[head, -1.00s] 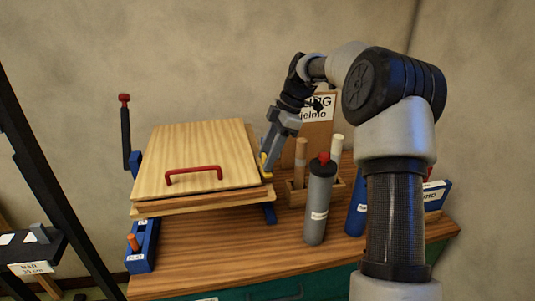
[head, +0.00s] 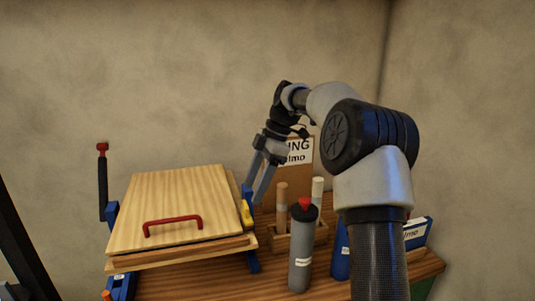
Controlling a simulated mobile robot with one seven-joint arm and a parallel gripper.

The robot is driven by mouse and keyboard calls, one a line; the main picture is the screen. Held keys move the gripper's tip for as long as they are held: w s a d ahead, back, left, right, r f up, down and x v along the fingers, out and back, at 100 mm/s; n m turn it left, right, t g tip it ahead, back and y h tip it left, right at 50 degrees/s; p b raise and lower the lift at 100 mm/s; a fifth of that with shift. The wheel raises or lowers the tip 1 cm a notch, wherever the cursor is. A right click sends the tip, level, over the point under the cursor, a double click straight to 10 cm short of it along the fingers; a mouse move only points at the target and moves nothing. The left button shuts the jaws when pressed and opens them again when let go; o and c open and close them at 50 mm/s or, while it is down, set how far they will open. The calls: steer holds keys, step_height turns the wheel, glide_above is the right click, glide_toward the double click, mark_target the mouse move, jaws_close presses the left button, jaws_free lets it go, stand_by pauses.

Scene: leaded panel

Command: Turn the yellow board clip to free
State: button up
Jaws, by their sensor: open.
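The yellow board clip (head: 246,214) sits at the right edge of the wooden board (head: 175,195), which has a red handle (head: 172,224) and lies on a second board in a blue frame. My gripper (head: 256,192) is open, pointing down, just above and slightly right of the clip. It looks empty. I cannot tell whether a finger touches the clip. The clip's turning position is hard to make out at this size.
A grey bottle with a red cap (head: 303,245) stands right of the board. Behind it is a wooden holder (head: 298,241) with upright sticks, and a blue bottle (head: 340,252) is beside my arm. A red-topped lever (head: 102,180) rises at the left.

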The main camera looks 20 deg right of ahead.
steer(key=p+v, duration=0.2)
steer(key=v, duration=1)
steer(key=s+a+r+m+t+h, duration=0.15)
steer(key=s+a+m, duration=0.25)
steer(key=s, duration=0.4)
steer(key=s+a+r+m+t+h, duration=0.1)
steer(key=s+a+r+m+h, duration=0.15)
steer(key=s+a+m, duration=0.4)
steer(key=s+d+f+m+t, duration=0.1)
steer(key=s+f+m, duration=0.3)
steer(key=s, duration=0.5)
steer(key=s+d+f+m+t, duration=0.2)
steer(key=s+f, duration=0.3)
steer(key=s, duration=0.5)
steer(key=shift+f+m, duration=0.35)
steer(key=shift+m, duration=0.5)
